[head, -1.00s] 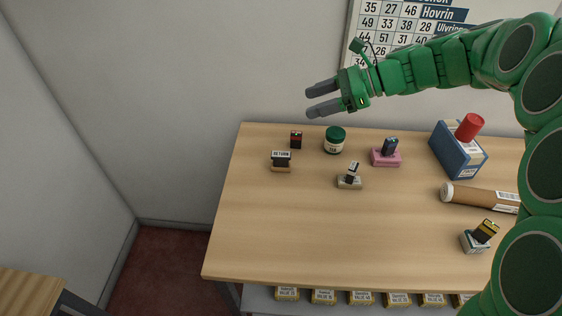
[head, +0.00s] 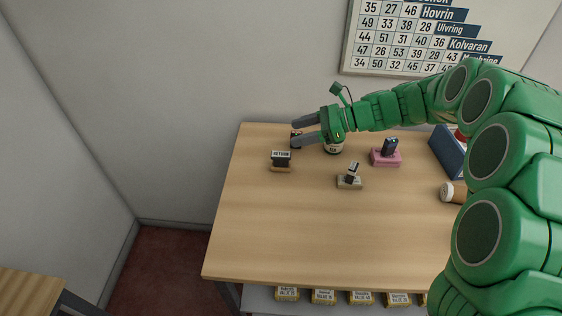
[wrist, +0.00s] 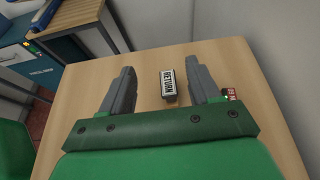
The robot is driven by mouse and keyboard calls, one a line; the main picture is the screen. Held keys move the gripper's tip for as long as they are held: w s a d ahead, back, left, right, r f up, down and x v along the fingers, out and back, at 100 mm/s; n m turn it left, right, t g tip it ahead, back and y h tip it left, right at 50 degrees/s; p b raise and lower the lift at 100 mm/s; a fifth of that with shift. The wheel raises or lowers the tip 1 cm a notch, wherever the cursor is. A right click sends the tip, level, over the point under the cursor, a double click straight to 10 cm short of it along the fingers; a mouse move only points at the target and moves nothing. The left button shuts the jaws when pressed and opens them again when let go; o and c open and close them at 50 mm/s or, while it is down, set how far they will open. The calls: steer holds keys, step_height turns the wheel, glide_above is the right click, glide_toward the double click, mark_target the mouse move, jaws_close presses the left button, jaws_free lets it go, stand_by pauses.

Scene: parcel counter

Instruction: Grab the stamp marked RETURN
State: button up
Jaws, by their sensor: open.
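The RETURN stamp (head: 281,160) stands near the back left of the table, a dark block with a white label on a brown base. In the wrist view the RETURN stamp (wrist: 168,84) shows between and beyond the two grey fingers, its label reading RETURN. My gripper (head: 294,134) is open and empty, to the upper right of the stamp in the head view. The gripper also shows in the wrist view (wrist: 165,78), with the stamp apart from both fingers.
A small dark-and-red stamp (wrist: 231,95) is beside the right finger. A stamp on a pink base (head: 386,157) and another on a beige base (head: 349,181) stand to the right. The table's front left (head: 260,245) is clear.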

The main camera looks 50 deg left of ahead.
glide_toward(275, 160)
steer(key=shift+s+a+f, duration=0.15)
steer(key=shift+a+f, duration=0.35)
steer(key=shift+a, duration=0.1)
steer(key=shift+s+a+f, duration=0.15)
steer(key=shift+a+f, duration=0.35)
steer(key=shift+a, duration=0.05)
steer(key=shift+s+a+f, duration=0.1)
steer(key=shift+f, duration=0.1)
steer(key=shift+x, duration=3.85)
steer(key=c, duration=1.1)
